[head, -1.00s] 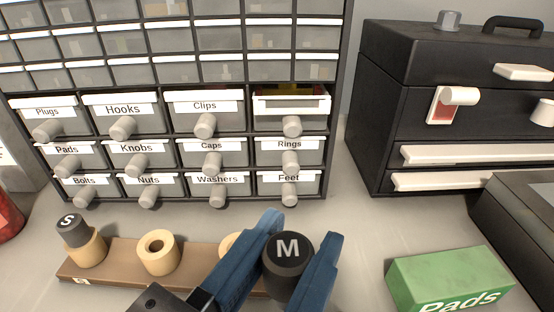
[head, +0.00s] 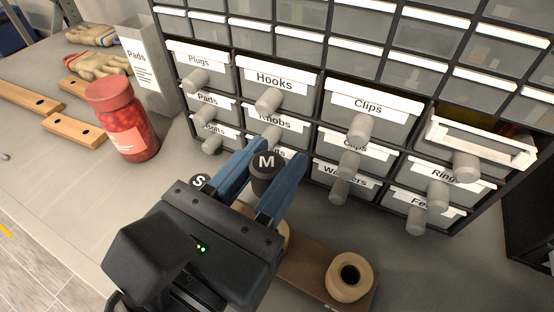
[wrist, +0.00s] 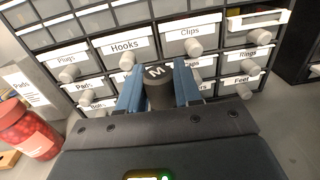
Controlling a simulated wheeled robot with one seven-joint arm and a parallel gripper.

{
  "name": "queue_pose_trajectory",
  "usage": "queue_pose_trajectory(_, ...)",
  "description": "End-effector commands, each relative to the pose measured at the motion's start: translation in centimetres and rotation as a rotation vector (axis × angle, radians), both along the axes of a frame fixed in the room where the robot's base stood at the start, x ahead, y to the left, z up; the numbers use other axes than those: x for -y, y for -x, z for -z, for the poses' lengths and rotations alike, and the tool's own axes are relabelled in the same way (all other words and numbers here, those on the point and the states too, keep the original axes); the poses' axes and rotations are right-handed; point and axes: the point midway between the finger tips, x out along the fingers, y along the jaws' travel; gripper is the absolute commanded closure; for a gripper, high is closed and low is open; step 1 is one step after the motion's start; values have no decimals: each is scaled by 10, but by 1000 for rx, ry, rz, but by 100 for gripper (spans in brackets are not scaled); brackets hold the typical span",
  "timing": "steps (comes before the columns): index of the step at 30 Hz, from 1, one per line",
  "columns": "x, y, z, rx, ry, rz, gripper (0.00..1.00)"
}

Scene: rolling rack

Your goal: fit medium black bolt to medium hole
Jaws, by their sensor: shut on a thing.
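The medium black bolt, marked M on top (head: 265,180), is held upright between the blue fingers of my gripper (head: 268,172). The wrist view also shows the bolt (wrist: 159,95) between the fingers (wrist: 159,84). The brown wooden board (head: 308,270) lies on the bench below. Its rightmost pale ring (head: 349,279) is clear, with an empty dark hole. Another pale ring (head: 285,234) is mostly hidden behind my gripper, so its hole and its distance from the bolt's lower end cannot be told. The S bolt (head: 200,180) shows just left of my gripper, its seat hidden.
A labelled drawer cabinet (head: 325,135) with protruding knobs stands close behind the board; one top-right drawer (head: 470,150) is pulled out. A red jar (head: 124,120) and a Pads box (head: 146,65) stand at left. Bare bench lies at front left.

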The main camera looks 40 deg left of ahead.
Motion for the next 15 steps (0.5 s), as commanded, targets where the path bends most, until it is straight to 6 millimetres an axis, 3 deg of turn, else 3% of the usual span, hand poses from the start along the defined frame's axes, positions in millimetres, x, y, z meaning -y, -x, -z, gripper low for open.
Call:
queue_pose_trajectory(7, 1, 0, -2, 0, 1, 2, 100)
queue_pose_trajectory(15, 0, 0, 23, -1, 1, 2, 100)
